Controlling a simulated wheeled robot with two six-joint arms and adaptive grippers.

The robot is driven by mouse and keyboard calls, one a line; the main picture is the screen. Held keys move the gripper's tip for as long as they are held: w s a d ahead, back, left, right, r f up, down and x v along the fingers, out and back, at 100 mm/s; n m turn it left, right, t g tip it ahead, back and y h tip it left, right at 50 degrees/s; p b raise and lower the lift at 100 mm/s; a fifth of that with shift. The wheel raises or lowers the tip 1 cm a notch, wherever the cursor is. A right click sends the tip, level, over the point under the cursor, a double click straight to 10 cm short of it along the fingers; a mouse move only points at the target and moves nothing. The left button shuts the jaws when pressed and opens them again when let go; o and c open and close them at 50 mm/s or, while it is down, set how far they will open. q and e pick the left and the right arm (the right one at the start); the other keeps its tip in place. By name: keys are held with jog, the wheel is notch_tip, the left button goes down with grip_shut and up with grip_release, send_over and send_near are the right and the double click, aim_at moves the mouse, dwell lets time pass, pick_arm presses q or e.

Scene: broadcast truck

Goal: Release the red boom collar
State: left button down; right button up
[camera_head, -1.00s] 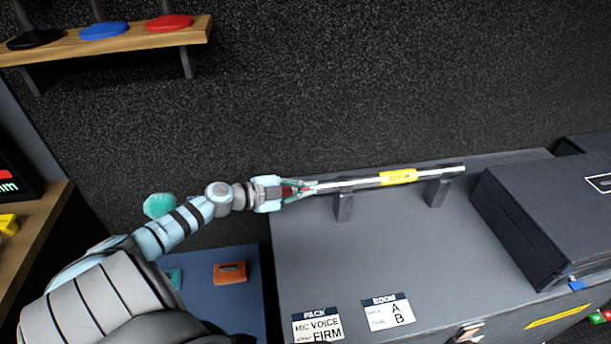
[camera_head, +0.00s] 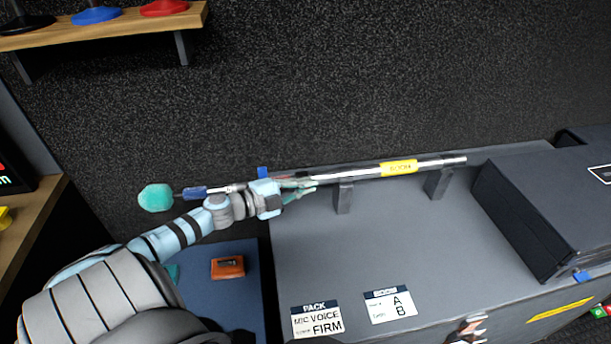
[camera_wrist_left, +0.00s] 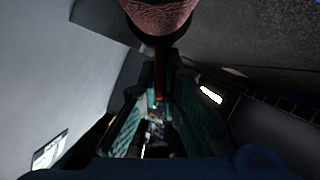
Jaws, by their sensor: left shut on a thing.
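The silver boom pole (camera_head: 345,174) with a yellow label (camera_head: 399,168) lies across two dark stands on the grey case. My left gripper (camera_head: 303,187) is at the pole's left end and shut. In the left wrist view a thin red part, the red boom collar (camera_wrist_left: 160,84), shows between the teal fingers. In the head view the fingers mostly hide the collar. Left of the gripper, a blue part (camera_head: 195,193) and a teal foam head (camera_head: 156,198) stick out behind my arm. My right gripper is not in view.
The grey case top (camera_head: 390,245) is mostly clear, with a PACK card (camera_head: 317,322) and a BOOM card (camera_head: 390,306) in front. A dark case (camera_head: 550,220) stands at the right. An orange box (camera_head: 228,267) lies on a blue surface. A shelf (camera_head: 110,25) holds coloured bases.

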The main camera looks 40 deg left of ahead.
pick_arm(q)
jog(key=shift+f, duration=0.1)
jog(key=c, duration=1.8)
grip_release()
jog(key=shift+o, duration=0.2)
jog(key=shift+s, duration=0.1)
